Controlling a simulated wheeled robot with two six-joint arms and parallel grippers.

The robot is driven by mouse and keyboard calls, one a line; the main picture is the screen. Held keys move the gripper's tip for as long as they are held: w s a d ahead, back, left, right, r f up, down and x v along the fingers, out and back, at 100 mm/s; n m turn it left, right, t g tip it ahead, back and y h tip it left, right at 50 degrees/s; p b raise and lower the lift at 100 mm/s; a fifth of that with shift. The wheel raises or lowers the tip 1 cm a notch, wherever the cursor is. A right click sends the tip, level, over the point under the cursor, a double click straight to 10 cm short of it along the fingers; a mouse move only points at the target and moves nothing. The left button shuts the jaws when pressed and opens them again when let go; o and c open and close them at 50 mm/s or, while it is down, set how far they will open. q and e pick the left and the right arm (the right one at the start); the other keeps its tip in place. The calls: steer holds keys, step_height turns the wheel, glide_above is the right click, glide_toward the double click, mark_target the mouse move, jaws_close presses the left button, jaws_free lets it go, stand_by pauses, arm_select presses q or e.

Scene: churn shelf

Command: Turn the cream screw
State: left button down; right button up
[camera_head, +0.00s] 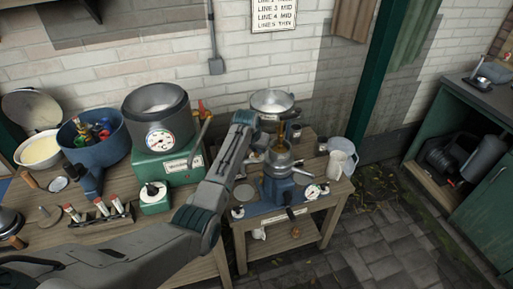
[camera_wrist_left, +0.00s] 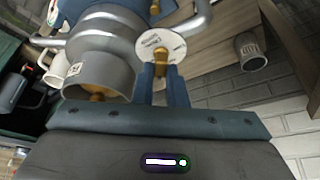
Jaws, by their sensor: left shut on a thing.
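The separator (camera_head: 278,188) stands on the small wooden stand, with a blue body and grey metal top. In the left wrist view its grey bowl (camera_wrist_left: 98,75) and curved pipes fill the upper left and middle. The brass cream screw (camera_wrist_left: 160,62) sits in front of a round white dial plate (camera_wrist_left: 155,42). My left gripper (camera_wrist_left: 163,75) has its two blue fingers shut on the brass screw, one on each side. In the head view my left arm reaches up beside the separator, its gripper (camera_head: 247,120) partly hidden, and the screw cannot be made out. My right gripper is not in view.
A green-based machine with a dark drum (camera_head: 157,115), a blue pot (camera_head: 95,140) and a tool rack (camera_head: 98,214) crowd the left bench. A white jug (camera_head: 341,158) stands right of the separator. The paved floor at the right is open, before a green cabinet (camera_head: 490,205).

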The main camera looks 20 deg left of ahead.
arm_select(q)
steer(key=shift+m+h+p, duration=0.3)
steer(key=shift+m+p, duration=0.05)
steer(key=shift+m, duration=0.55)
steer(key=c, duration=1.5)
jaws_free()
steer(key=shift+o, duration=0.2)
steer(key=shift+r, duration=0.1)
steer(key=b+v, duration=0.2)
steer(key=v, duration=0.8)
steer(key=shift+r, duration=0.3)
steer(key=shift+a+f, duration=0.1)
steer(key=shift+a, duration=0.05)
